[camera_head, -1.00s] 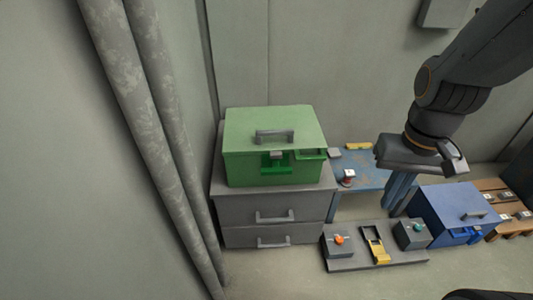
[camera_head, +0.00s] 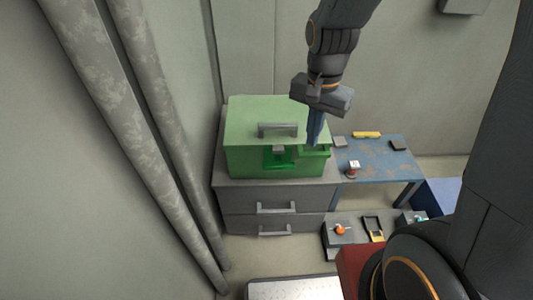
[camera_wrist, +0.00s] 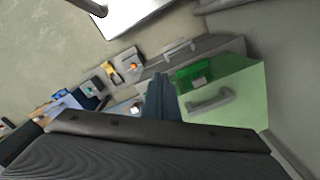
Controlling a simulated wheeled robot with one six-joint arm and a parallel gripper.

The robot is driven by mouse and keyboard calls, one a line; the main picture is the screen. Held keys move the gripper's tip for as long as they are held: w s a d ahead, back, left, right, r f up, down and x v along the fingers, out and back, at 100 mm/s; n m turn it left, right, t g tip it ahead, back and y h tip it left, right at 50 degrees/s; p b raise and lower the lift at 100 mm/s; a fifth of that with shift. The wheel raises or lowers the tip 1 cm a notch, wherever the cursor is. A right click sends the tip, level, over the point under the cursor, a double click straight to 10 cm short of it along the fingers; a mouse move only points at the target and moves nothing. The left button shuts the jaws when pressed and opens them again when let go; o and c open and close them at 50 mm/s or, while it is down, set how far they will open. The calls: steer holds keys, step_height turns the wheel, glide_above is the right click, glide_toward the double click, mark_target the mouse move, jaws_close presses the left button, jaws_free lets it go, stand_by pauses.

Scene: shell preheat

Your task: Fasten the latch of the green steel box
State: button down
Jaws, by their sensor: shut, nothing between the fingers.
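The green steel box (camera_head: 245,156) sits on top of a grey drawer cabinet, lid down, with a grey handle (camera_head: 278,130) on its lid. Its green latch (camera_head: 279,158) is on the front face, with a small grey catch above it; whether it is fastened I cannot tell. My gripper (camera_head: 314,143) is shut and empty, pointing down at the right end of the box's front. In the wrist view my blue fingers (camera_wrist: 160,80) are together beside the green box (camera_wrist: 245,98), and the latch (camera_wrist: 194,75) shows near their tips.
The grey drawer cabinet (camera_head: 245,205) stands under the box. A blue table (camera_head: 375,160) at its right bears a small red-and-white spool (camera_head: 353,168) and a yellow item (camera_head: 367,134). Pipes (camera_head: 140,130) run along the left.

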mark_target(269, 165)
steer(key=w+a+f+m+p, duration=0.45)
steer(key=w+a+m, duration=0.35)
steer(key=a+m, duration=0.25)
steer(key=shift+m, duration=0.25)
step_height(269, 165, down, 13)
steer(key=p, duration=0.3)
steer(key=shift+w+d+f+p, duration=0.1)
steer(key=shift+d+f+p, duration=0.1)
steer(key=shift+p, duration=0.1)
